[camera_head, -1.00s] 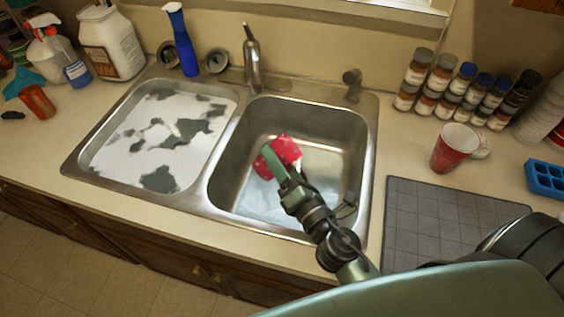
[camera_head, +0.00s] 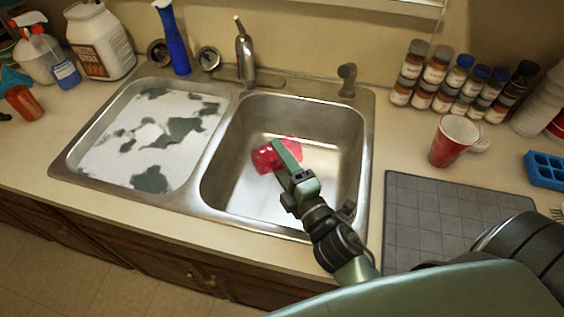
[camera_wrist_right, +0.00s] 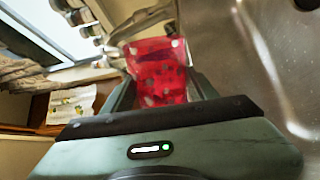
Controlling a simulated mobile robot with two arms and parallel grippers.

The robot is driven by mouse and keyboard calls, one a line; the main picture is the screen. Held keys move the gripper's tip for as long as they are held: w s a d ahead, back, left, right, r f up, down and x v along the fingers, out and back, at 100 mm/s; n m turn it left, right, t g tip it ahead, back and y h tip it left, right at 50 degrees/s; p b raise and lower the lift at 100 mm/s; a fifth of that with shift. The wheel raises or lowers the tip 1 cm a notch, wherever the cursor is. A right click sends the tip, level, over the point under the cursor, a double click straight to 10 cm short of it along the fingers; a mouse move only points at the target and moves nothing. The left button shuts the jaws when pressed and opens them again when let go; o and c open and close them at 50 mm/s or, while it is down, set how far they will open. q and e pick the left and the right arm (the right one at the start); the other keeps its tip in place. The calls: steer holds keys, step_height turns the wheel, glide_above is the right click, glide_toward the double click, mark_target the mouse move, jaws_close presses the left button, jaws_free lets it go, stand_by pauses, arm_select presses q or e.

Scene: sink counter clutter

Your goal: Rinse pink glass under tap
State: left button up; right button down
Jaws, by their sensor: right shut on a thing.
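The pink glass (camera_head: 266,159) is a translucent red-pink cup with pale spots. It is tipped on its side, held in the right basin (camera_head: 232,171) of the sink. My right gripper (camera_head: 285,158) is shut on it, and in the right wrist view the glass (camera_wrist_right: 158,72) sits between the two fingers. The tap (camera_head: 245,52) stands behind the basins, with its spout up and back from the glass. No stream of water can be made out. Part of the glass is hidden behind the gripper in the head view. My left gripper is not in view.
The left basin (camera_head: 92,125) holds a white and grey patterned surface. A red cup (camera_head: 452,140), several spice jars (camera_head: 437,70), a grey mat (camera_head: 440,215) and a blue tray (camera_head: 546,169) are at right.

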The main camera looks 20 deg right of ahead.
steer(key=shift+a+f+b, duration=0.1)
steer(key=shift+f+b, duration=0.05)
steer(key=shift+b, duration=0.2)
steer(key=shift+a+f+n+b, duration=0.15)
steer(key=shift+n+b, duration=0.15)
steer(key=shift+n, duration=0.5)
steer(key=r+n+p, duration=0.1)
steer(key=n, duration=0.1)
steer(key=r+n+p, duration=0.1)
steer(key=n, duration=0.2)
steer(key=r+n+p, duration=0.1)
steer(key=n, duration=0.1)
steer(key=shift+a+r+n+y, duration=0.15)
steer(key=shift+a+n+y, duration=0.15)
steer(key=shift+a+n, duration=0.1)
steer(key=n+p, duration=0.1)
steer(key=n, duration=0.1)
steer(key=d+n, duration=0.1)
steer(key=n, duration=0.1)
steer(key=n+p, duration=0.1)
steer(key=n, duration=0.1)
steer(key=shift+d+f+n+p, duration=0.2)
steer(key=shift+d+n+p, duration=0.1)
steer(key=shift+p, duration=0.05)
steer(key=shift+d+f+n, duration=0.2)
steer(key=shift+f+n, duration=0.15)
steer(key=shift+n, duration=0.25)
steer(key=shift+d+f+n, duration=0.3)
steer(key=shift+d+n, duration=0.1)
steer(key=shift+n, duration=0.6)
